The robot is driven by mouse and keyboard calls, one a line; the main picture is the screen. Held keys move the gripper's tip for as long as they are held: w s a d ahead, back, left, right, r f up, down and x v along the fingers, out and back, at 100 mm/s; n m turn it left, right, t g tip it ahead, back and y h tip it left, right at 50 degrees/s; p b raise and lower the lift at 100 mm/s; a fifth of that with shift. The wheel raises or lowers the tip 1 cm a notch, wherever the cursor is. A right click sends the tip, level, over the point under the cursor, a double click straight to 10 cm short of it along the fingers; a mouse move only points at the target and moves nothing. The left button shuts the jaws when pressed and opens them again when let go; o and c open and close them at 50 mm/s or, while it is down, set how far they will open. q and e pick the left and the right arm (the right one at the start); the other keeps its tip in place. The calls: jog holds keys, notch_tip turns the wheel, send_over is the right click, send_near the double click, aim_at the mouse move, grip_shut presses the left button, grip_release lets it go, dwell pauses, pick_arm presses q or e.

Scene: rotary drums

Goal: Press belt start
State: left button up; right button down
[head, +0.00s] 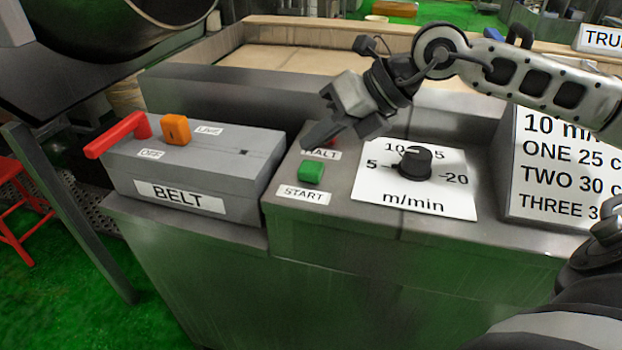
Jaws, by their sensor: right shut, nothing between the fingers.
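The green START button (311,172) sits on the grey metal console (420,262), with a white START label (303,193) in front of it. My right gripper (312,142) comes in from the right and is shut and empty. Its fingertips show just behind and above the green button in the picture, over the HALT label (322,155). I see a gap between the fingertips and the green button. My left gripper is not in view.
Left of the button is the grey BELT box (225,165) with a red lever (117,136) and an orange switch (176,130). Right of it are a black speed dial (415,162) and a sloped text sign (560,165). A wide belt bed (290,60) lies behind.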

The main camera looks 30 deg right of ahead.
aim_at(311, 171)
jog(key=shift+f+b, duration=0.35)
jog(key=shift+f, duration=0.35)
dwell(0.6)
dwell(1.0)
jog(key=shift+f+b, duration=0.5)
jog(key=shift+b, duration=0.05)
